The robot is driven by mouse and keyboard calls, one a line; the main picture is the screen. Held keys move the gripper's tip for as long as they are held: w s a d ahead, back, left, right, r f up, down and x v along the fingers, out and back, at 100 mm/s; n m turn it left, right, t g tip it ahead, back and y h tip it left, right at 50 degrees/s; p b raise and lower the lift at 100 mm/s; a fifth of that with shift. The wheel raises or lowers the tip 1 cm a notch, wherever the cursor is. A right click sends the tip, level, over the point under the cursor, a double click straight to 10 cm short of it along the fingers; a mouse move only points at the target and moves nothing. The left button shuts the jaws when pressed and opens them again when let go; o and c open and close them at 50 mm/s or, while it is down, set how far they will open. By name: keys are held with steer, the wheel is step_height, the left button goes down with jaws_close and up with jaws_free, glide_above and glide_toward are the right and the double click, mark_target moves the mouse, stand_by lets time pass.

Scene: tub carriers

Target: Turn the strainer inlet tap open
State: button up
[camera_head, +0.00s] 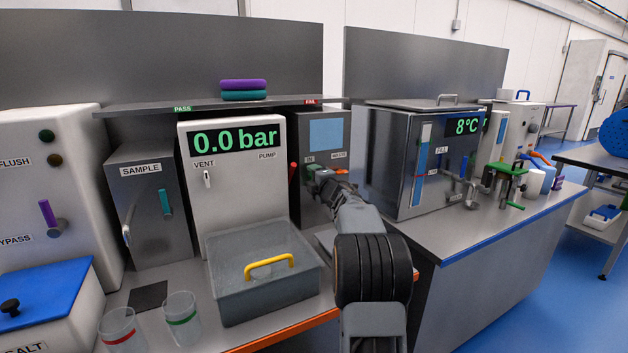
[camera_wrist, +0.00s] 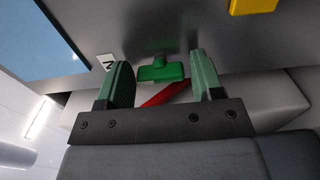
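A green tap handle (camera_wrist: 160,70) sticks out from a grey cabinet front (camera_wrist: 210,20), beside a small white label of which an "N" can be read. In the head view the cabinet (camera_head: 338,130) has a blue window and labels "IN" and "WASTE". My gripper (camera_head: 314,172) is at the cabinet's front below the "IN" label. In the wrist view my gripper (camera_wrist: 158,74) is open, with its green-padded fingers on both sides of the green handle. Gaps show on both sides. In the head view my gripper and arm hide most of the tap.
A red bar (camera_wrist: 166,94) shows behind the green handle, and a yellow part (camera_wrist: 254,6) is at upper right. A white pump cabinet (camera_head: 240,180) reading 0.0 bar stands left. A grey lidded tub (camera_head: 240,290) with a yellow handle is in front of it.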

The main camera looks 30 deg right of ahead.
steer(key=shift+o, duration=1)
steer(key=s+a, duration=0.1)
steer(key=s, duration=1.2)
steer(key=shift+s+a+b, duration=0.3)
steer(key=shift+s+a, duration=0.05)
steer(key=shift+a, duration=0.05)
steer(key=s+a+r+m+g+h+p, duration=0.35)
steer(key=a+r+m+g+p, duration=0.2)
steer(key=a+m+p, duration=0.6)
steer(key=s+a+f+m+g+y+p, duration=0.2)
steer(key=s+a+m+g+y+p, duration=0.3)
steer(key=s+a, duration=1.2)
steer(key=a+g+y+p, duration=0.1)
steer(key=g+p, duration=0.2)
steer(key=shift+f+p, duration=0.35)
steer(key=shift+f, duration=0.05)
